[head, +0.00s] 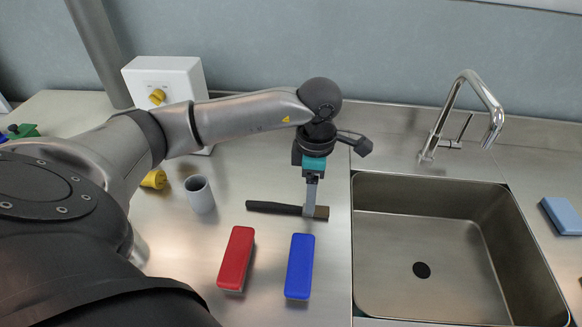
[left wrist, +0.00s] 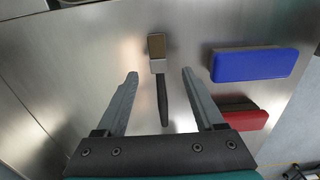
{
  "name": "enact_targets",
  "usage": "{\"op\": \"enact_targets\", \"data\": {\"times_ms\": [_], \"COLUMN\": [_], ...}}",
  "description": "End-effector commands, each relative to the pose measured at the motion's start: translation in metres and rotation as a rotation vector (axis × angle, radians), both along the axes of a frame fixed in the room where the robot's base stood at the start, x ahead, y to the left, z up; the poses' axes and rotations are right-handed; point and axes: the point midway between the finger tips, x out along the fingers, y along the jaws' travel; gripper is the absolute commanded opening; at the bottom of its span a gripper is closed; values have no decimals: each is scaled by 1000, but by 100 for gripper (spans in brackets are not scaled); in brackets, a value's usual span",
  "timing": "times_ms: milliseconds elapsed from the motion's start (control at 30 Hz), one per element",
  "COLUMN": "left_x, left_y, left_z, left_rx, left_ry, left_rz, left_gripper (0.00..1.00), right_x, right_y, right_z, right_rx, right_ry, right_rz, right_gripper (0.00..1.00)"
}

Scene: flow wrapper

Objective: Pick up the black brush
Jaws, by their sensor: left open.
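The black brush (head: 272,207) lies on the steel worktop just left of the sink, its long black handle pointing left and its brown and grey head at the right end. My left gripper (head: 309,210) points down over the brush near its head, and its fingers hide part of it. In the left wrist view the brush (left wrist: 162,95) shows in the gap between the two open fingers of my left gripper (left wrist: 160,76), apart from both. I cannot tell how far the fingertips are above the worktop. My right gripper is not in view.
A red block (head: 236,257) and a blue block (head: 300,265) lie in front of the brush. A grey cup (head: 199,195) and a yellow item (head: 154,179) are at the left. The sink (head: 450,245) with its tap (head: 470,100) is at the right, beside a blue sponge (head: 562,215).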

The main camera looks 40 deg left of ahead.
Motion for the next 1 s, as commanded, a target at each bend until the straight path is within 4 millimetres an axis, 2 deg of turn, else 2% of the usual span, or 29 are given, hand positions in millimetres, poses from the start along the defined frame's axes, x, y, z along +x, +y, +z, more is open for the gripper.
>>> {"op": "enact_targets", "data": {"times_ms": [300,567,1000], "left_x": [2,2,2], "left_y": [0,1,1], "left_z": [-44,-49,-49], "left_rx": [-1,0,1], "left_ry": [4,1,1], "left_rz": [0,-1,0], "left_gripper": [70,70,23], "right_x": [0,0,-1], "right_y": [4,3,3], "right_z": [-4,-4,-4], "right_rx": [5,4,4], "right_ry": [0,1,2], "right_rz": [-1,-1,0], "right_gripper": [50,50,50]}}
